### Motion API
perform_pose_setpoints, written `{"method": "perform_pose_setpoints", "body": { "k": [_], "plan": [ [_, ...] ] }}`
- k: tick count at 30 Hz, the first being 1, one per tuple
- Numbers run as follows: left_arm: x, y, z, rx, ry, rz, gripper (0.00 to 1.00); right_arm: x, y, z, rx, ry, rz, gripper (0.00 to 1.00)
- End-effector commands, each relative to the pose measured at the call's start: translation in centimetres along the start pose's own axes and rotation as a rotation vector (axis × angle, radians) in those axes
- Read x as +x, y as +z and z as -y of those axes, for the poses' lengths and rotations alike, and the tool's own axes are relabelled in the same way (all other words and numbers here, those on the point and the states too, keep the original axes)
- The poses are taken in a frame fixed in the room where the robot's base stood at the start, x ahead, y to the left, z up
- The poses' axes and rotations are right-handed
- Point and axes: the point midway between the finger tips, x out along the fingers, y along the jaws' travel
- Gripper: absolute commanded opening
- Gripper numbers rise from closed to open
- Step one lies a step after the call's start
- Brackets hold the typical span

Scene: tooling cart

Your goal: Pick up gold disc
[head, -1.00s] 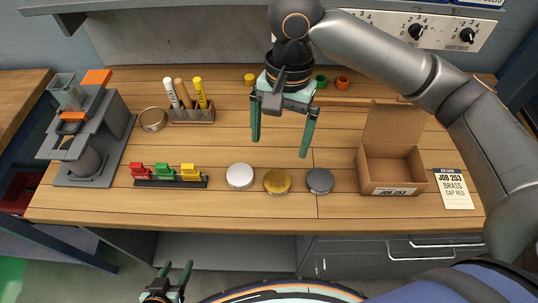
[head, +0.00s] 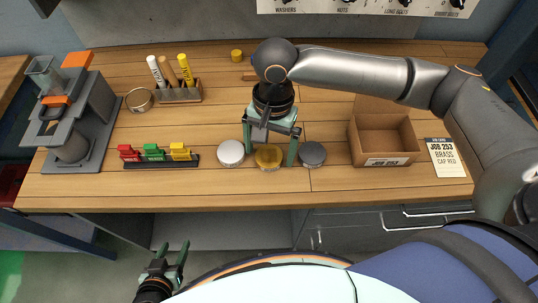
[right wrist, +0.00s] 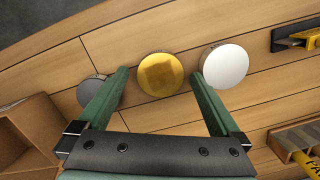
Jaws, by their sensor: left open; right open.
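The gold disc (head: 268,157) lies flat on the wooden bench between a white disc (head: 231,152) and a dark grey disc (head: 312,154). My right gripper (head: 268,154) is open and empty, its fingers spread to either side of the gold disc in the head view. In the right wrist view the gold disc (right wrist: 160,75) shows just beyond and between the green fingertips (right wrist: 160,73). The left fingertip overlaps the grey disc (right wrist: 92,92) there, and the right one is near the white disc (right wrist: 225,66). I cannot tell the fingertips' height. My left gripper (head: 174,252) is open and empty, below the bench front.
An open cardboard box (head: 385,148) and a job card (head: 445,158) stand right of the discs. A rack of coloured clips (head: 160,158), a marker holder (head: 180,92) and a grey press (head: 75,135) are to the left. The bench front edge is close to the discs.

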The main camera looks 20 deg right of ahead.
Motion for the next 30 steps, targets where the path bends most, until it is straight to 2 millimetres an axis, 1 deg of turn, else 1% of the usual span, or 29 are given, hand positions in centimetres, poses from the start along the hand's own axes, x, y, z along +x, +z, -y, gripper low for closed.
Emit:
{"method": "perform_pose_setpoints", "body": {
  "k": [1,3,9,30],
  "plan": [
    [0.04,0.03,0.01,0.000,0.000,0.000,0.56,0.42,0.02,0.00,0.000,0.000,0.001,1.00],
    [0.04,0.02,0.01,0.000,0.000,0.000,0.56,0.63,0.01,0.00,0.000,0.000,0.000,1.00],
    [0.04,0.01,0.01,0.000,0.000,-0.001,0.56,0.63,0.00,0.01,0.000,-0.001,0.000,1.00],
    [0.04,0.02,0.01,0.000,0.000,0.000,0.56,0.58,0.00,0.01,0.000,0.000,0.000,0.21]
  ]
}}
